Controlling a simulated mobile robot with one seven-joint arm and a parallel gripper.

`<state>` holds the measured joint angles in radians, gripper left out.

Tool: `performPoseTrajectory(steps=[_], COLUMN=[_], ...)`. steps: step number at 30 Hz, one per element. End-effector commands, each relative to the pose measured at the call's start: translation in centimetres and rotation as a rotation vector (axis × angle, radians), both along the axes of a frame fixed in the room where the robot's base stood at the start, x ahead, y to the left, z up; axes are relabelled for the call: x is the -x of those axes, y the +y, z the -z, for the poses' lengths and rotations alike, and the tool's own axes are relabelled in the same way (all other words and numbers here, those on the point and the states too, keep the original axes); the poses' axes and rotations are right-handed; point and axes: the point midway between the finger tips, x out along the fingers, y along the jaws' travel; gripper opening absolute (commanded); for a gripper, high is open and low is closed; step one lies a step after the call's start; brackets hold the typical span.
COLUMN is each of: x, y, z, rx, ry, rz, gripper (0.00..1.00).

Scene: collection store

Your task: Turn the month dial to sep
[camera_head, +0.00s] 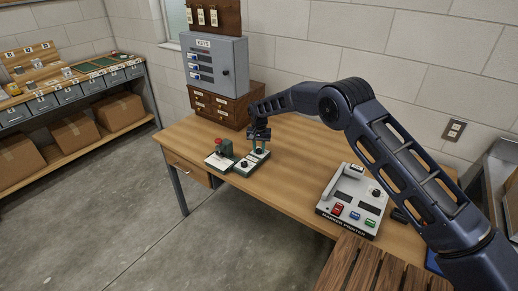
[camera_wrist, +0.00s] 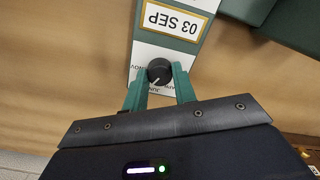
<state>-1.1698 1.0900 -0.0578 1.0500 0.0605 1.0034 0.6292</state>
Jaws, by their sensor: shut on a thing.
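The date device is a white-faced, green-sided unit (camera_head: 252,163) on the wooden table, below my gripper (camera_head: 259,138). In the wrist view its face (camera_wrist: 194,58) carries a yellow-framed window (camera_wrist: 174,20) reading "03 SEP", upside down in the picture. Below the window is the round black month dial (camera_wrist: 159,71) with a pale pointer line and small month labels around it, partly hidden. The green fingers of my gripper (camera_wrist: 160,80) stand on either side of the dial and are shut on it.
A green unit with a red knob (camera_head: 221,152) stands close left of the date device. A grey key cabinet (camera_head: 216,65) stands on wooden drawers (camera_head: 222,105) behind. The table between device and printer is clear.

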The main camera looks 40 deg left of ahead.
Motion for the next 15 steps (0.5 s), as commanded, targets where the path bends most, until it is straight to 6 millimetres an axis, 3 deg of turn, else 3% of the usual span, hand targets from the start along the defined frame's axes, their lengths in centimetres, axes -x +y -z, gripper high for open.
performPoseTrajectory(steps=[15], x=[-0.08], y=[0.06], z=[-0.08], rx=[-0.003], ry=[-0.001], rz=[0.210], gripper=[0.04])
